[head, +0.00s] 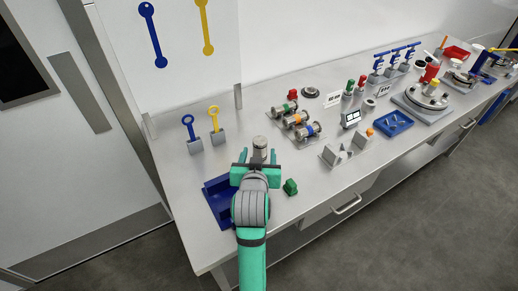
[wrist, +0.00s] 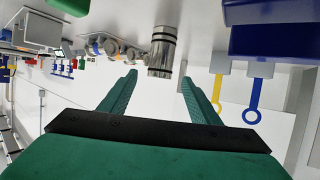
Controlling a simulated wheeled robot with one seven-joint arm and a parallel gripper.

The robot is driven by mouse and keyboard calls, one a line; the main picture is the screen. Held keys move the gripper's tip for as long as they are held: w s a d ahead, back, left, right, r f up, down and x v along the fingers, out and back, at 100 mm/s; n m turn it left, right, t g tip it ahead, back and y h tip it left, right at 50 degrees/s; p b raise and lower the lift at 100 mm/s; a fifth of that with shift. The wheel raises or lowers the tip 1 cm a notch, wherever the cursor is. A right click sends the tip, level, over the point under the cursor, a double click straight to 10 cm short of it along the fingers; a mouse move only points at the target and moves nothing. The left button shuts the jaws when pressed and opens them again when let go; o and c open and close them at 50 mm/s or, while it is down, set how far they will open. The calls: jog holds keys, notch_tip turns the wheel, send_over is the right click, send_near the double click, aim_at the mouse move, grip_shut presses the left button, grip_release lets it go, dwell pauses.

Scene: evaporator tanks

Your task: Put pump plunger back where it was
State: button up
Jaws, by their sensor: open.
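A grey metal cylinder (head: 260,142) with dark rings stands upright on the bench; it looks like the pump plunger, but I cannot be sure. It also shows at the top middle of the wrist view (wrist: 162,45). My gripper (head: 259,156) is open and empty, with its green fingers pointing at the cylinder, one to each side. In the wrist view the cylinder lies just past the fingertips (wrist: 159,77); I cannot tell whether it is between them. Behind it to the right lie metal cylinder fittings with green, orange (head: 296,119) and blue bands.
A blue tray (head: 219,207) is left of my gripper, and a green block (head: 290,187) is to its right. Blue (head: 191,130) and yellow (head: 215,118) ring-topped tools stand in grey holders at the left. Grey V-blocks (head: 337,152) and a blue dish (head: 392,124) are farther right.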

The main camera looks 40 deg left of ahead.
jog(key=v, duration=0.6)
dwell(0.5)
